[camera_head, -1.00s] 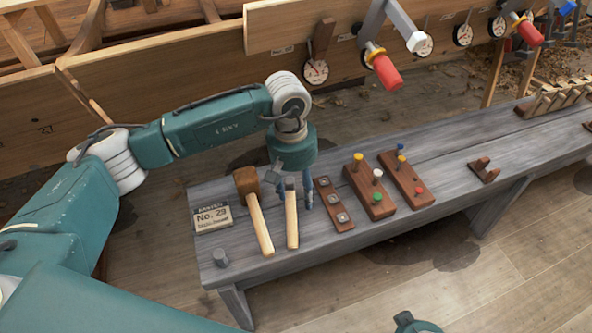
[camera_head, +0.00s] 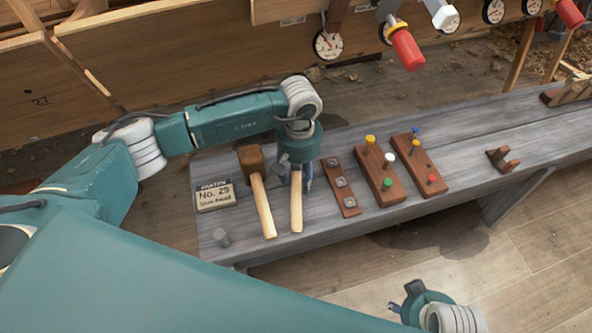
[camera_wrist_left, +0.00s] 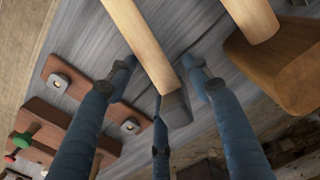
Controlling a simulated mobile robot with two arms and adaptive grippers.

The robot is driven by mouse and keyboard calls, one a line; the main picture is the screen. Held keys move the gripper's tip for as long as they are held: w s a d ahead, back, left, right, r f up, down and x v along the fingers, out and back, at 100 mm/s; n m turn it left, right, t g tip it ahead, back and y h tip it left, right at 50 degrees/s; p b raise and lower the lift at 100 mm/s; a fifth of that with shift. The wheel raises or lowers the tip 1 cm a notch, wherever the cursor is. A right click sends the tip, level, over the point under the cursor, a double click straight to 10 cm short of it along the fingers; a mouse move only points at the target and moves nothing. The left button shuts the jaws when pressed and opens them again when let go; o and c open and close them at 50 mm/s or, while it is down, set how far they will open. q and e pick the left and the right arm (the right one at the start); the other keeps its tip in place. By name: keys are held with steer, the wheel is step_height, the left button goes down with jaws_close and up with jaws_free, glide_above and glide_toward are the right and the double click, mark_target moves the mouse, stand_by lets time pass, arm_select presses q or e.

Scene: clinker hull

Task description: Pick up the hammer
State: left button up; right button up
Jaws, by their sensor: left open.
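The hammer (camera_head: 296,208) lies on the grey bench with its pale wooden handle toward the front edge. Its dark metal head is mostly hidden under my left gripper (camera_head: 297,182) in the head view. In the left wrist view the hammer's head (camera_wrist_left: 175,108) and handle (camera_wrist_left: 140,45) show between the blue fingers of my left gripper (camera_wrist_left: 158,70). The fingers are spread, and I see none closed on the hammer. My right gripper (camera_head: 412,300) is at the lower edge of the head view, away from the bench; its finger opening is unclear.
A wooden mallet (camera_head: 262,205) lies close left of the hammer. A strip with square metal pieces (camera_head: 341,187) lies close right, then two peg blocks (camera_head: 381,178) (camera_head: 420,165).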

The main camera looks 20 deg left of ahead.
arm_select(q)
steer(key=shift+f, duration=0.55)
arm_select(e)
steer(key=shift+r, duration=0.35)
arm_select(q)
jaws_close()
steer(key=shift+w+r, duration=0.1)
arm_select(e)
steer(key=shift+f, duration=0.1)
